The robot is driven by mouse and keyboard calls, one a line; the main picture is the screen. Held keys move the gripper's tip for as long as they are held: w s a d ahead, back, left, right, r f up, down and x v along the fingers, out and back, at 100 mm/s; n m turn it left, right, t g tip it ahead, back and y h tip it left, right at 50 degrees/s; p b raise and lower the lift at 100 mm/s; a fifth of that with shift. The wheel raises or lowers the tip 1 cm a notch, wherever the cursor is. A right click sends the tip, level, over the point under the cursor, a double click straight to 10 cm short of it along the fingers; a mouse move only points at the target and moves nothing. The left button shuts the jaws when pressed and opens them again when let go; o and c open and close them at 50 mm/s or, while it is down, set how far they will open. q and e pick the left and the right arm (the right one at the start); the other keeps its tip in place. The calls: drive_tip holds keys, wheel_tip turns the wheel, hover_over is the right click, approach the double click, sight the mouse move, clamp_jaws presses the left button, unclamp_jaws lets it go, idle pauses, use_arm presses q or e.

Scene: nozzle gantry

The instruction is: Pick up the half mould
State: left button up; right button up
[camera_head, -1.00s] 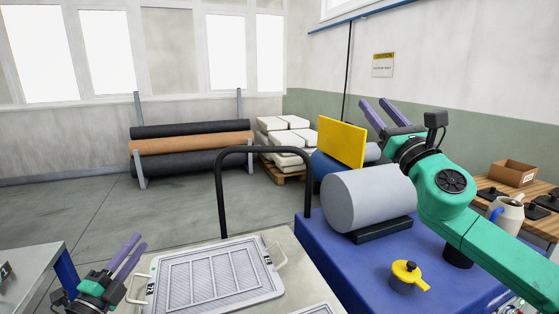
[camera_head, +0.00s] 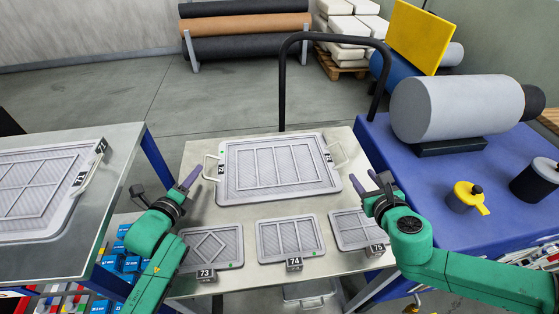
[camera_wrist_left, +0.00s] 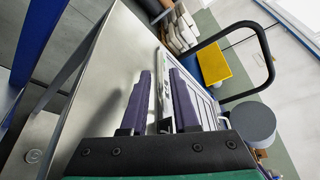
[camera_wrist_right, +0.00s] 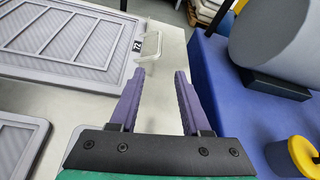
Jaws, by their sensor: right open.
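The large grey half mould (camera_head: 272,196) lies flat on the pale cart top, with a ribbed face, a wire handle at each short side and tags that seem to read 72. My left gripper (camera_head: 190,179) is open beside its left handle (camera_head: 211,168); in the left wrist view the mould's edge and handle show beyond and between the fingers (camera_wrist_left: 160,88). I cannot tell whether they touch. My right gripper (camera_head: 368,182) is open and empty, just in front of the right handle (camera_head: 341,154). In the right wrist view that handle (camera_wrist_right: 160,50) lies ahead of the fingertips (camera_wrist_right: 161,73).
Smaller moulds, one tagged 73 (camera_head: 212,247), lie along the cart's front. Another large mould (camera_head: 40,190) lies on the left metal table (camera_head: 120,150). A black push bar (camera_head: 283,85) rises behind. The blue table (camera_head: 475,150) at right holds a grey roll (camera_head: 445,108).

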sight(204, 162)
use_arm(q)
drive_tip(key=shift+s+a, duration=0.1)
drive_tip(key=shift+a, duration=0.1)
use_arm(e)
drive_tip(key=shift+a+r, duration=0.1)
drive_tip(key=shift+a, duration=0.1)
use_arm(q)
drive_tip(key=shift+d, duration=0.15)
use_arm(e)
drive_tip(key=shift+w+d, duration=0.15)
use_arm(q)
drive_tip(key=x, duration=0.7)
drive_tip(key=shift+w, duration=0.3)
use_arm(e)
drive_tip(key=x, duration=1.4)
drive_tip(key=shift+w, duration=0.1)
use_arm(q)
drive_tip(key=shift+s, duration=0.1)
drive_tip(key=c, duration=0.3)
use_arm(e)
drive_tip(key=c, duration=0.4)
use_arm(q)
clamp_jaws()
use_arm(e)
clamp_jaws()
